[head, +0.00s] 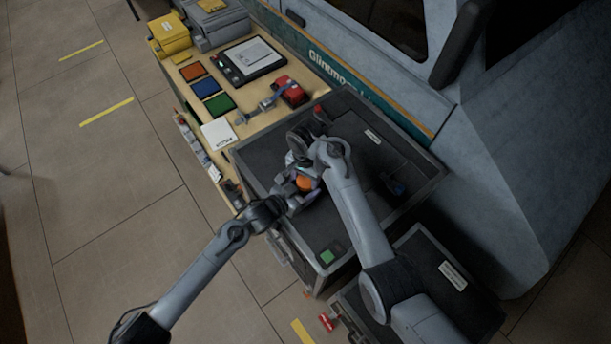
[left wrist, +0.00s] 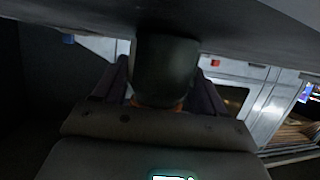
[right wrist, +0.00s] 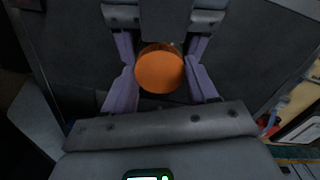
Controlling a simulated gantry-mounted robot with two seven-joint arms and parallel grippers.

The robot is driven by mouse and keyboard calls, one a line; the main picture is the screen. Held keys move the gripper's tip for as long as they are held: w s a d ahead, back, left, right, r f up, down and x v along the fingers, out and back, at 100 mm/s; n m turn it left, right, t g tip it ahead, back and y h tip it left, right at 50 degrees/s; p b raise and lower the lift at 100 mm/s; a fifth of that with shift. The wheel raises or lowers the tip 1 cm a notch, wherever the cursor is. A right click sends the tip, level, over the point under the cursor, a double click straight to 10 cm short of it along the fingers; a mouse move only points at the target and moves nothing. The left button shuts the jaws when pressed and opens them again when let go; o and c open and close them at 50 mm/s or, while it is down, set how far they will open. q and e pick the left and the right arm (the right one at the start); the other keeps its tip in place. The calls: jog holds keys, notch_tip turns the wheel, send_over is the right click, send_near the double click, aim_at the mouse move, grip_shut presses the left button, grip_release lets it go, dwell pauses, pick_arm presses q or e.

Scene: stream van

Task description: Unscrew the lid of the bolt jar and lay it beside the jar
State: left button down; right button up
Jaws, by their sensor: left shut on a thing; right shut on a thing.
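The bolt jar (left wrist: 165,72) shows in the left wrist view as a dark cylinder between my left fingers. Some orange of its lid shows at its lower end in that picture. The round orange lid (head: 304,183) shows in the head view and lies face-on between the fingers in the right wrist view (right wrist: 160,71). My left gripper (head: 292,187) is shut on the jar from the side. My right gripper (right wrist: 161,80) is shut on the lid. The join between lid and jar is hidden, so I cannot tell how loose the lid is.
The dark case top (head: 285,217) has free room around the grippers. The van stands behind.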

jog(key=shift+c, duration=0.6)
jog(key=n, duration=0.6)
jog(key=shift+n, duration=0.4)
jog(key=o, duration=1.2)
jog(key=shift+c, duration=0.2)
